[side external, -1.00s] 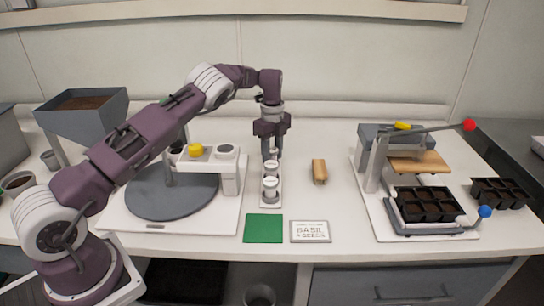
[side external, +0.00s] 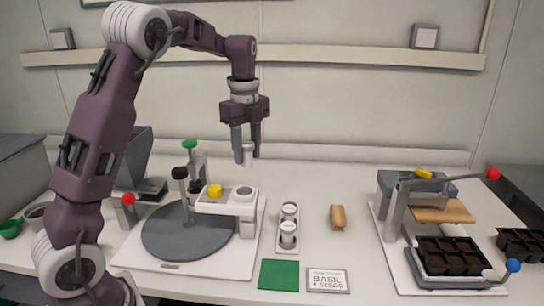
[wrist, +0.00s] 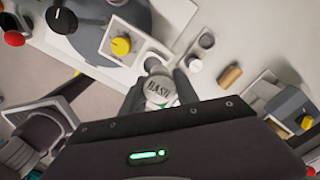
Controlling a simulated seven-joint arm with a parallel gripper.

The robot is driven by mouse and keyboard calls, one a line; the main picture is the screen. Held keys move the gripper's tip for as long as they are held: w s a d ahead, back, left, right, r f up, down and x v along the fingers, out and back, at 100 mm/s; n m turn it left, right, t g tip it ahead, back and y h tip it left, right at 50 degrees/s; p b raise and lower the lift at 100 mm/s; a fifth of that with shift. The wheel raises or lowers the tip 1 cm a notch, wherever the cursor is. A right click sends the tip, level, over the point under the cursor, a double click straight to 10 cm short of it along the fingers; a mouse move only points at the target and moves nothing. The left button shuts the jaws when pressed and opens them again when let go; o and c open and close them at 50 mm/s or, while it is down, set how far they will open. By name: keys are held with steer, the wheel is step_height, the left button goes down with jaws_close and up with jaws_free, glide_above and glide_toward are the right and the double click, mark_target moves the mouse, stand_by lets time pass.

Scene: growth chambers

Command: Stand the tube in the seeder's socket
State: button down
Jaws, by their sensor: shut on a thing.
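My gripper (side external: 247,158) is shut on a white capped tube (side external: 249,152) and holds it upright in the air, above and behind the seeder's arm. In the wrist view the tube's lid (wrist: 158,91) reads "BASIL", though the last letters are unclear. The seeder (side external: 180,232) has a grey disc, a white arm with a yellow knob (side external: 215,190), and a round socket (side external: 244,192) at the arm's right end. The socket is apart from the tube and below it. In the wrist view the yellow knob (wrist: 120,46) is left of the tube.
A white rack (side external: 288,250) with two capped tubes stands right of the seeder. A green square (side external: 279,274) and a basil seed card (side external: 328,280) lie in front. A tan block (side external: 338,217) lies right of the rack. A press with a black cell tray (side external: 452,252) stands at right.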

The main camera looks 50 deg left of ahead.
steer(key=shift+s+d+r, duration=0.1)
steer(key=shift+s+d, duration=0.1)
steer(key=shift+s, duration=0.65)
steer(key=shift+f, duration=3.2)
steer(key=shift+f, duration=0.95)
steer(key=c, duration=0.8)
jaws_free()
steer(key=shift+c, duration=0.2)
steer(key=shift+r, duration=4.25)
